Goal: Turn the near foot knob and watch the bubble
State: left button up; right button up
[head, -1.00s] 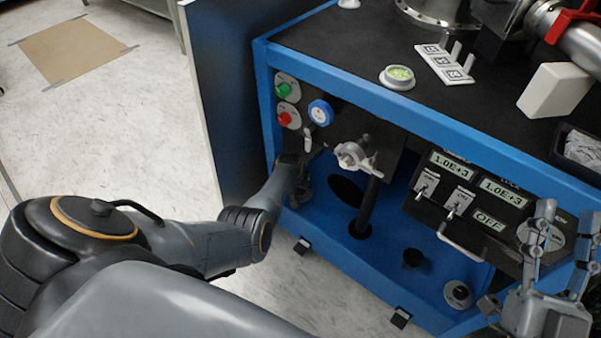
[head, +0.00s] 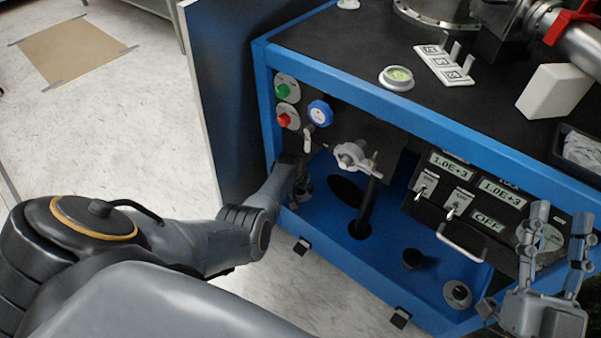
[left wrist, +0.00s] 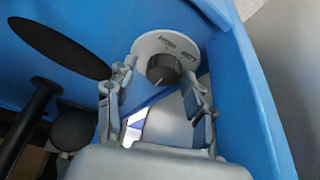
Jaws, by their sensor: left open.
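A dark foot knob (left wrist: 163,69) on a round white dial plate shows in the left wrist view, at a blue corner. My left gripper (left wrist: 159,74) is open, with one finger on each side of this knob; whether either touches it is unclear. In the head view my left gripper (head: 300,182) is small and partly hidden at the cabinet's left inner side. Another foot knob (head: 458,293) sits at the lower right of the blue frame. The round bubble level (head: 397,77), greenish inside, lies on the black top; its bubble is too small to read. My right gripper (head: 561,212) is open and empty at the right.
The blue cabinet frame (head: 400,110) surrounds the bay. A valve handle (head: 355,156), a blue gauge (head: 320,113), green and red buttons (head: 286,118) and a switch panel (head: 465,195) face front. A white block (head: 554,90) stands on the top.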

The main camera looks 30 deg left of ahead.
pick_arm(q)
jog(key=shift+a+r, duration=0.1)
jog(key=shift+a, duration=0.15)
jog(key=shift+v, duration=3.95)
jog(key=shift+s+d, duration=0.1)
jog(key=shift+d, duration=0.15)
